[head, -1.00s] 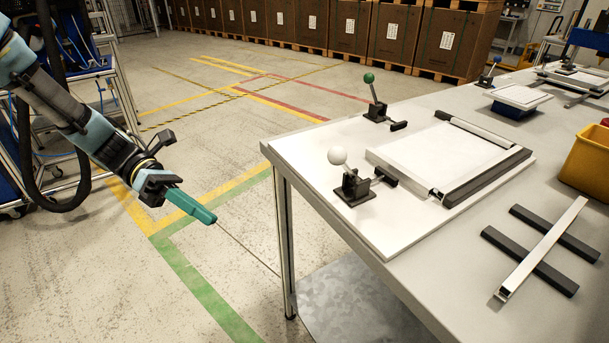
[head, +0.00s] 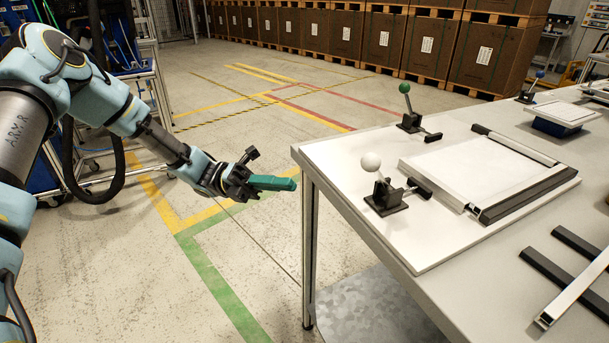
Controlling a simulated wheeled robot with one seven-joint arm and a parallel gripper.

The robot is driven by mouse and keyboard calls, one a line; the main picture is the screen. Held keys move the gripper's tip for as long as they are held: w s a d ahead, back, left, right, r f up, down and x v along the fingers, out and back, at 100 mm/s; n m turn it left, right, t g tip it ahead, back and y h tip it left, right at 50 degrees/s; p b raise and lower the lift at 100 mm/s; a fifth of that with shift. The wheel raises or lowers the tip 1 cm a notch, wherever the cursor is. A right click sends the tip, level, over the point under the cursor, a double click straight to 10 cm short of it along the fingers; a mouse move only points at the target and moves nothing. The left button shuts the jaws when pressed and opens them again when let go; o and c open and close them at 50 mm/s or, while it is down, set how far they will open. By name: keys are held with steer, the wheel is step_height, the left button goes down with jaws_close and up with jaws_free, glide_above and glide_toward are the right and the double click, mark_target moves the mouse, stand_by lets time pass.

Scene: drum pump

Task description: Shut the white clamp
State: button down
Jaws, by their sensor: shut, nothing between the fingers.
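The white clamp is a black toggle clamp with a white ball knob (head: 371,162), on the near left part of a white board (head: 432,256) on the table. Its handle stands up, leaning left. Its black base (head: 385,198) sits on the board, and its short arm with a black tip (head: 420,188) points right toward a framed panel. My gripper (head: 292,184) has green fingers, which are shut and empty. In the picture it is left of the clamp, just left of the table's corner and apart from the clamp.
A second clamp with a green knob (head: 404,88) stands farther back on the board. The framed white panel (head: 480,168) lies right of both clamps. Loose bars (head: 575,285) lie at the right. The table's left edge and leg (head: 309,250) stand close to my gripper.

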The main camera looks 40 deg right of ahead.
steer(key=p, duration=0.2)
glide_toward(378, 174)
steer(key=s+a+r, duration=0.1)
steer(key=s+a, duration=0.2)
steer(key=a, duration=0.2)
steer(key=shift+s+d+r+p, duration=0.15)
steer(key=shift+s+d+r, duration=0.2)
steer(key=shift+d, duration=0.25)
steer(key=shift+s+d+r+p, duration=0.1)
steer(key=shift+s+d+r, duration=0.15)
steer(key=shift+d+r, duration=0.25)
steer(key=shift+s+d+r+p, duration=0.15)
steer(key=shift+s+d+r, duration=0.15)
steer(key=shift+d, duration=0.35)
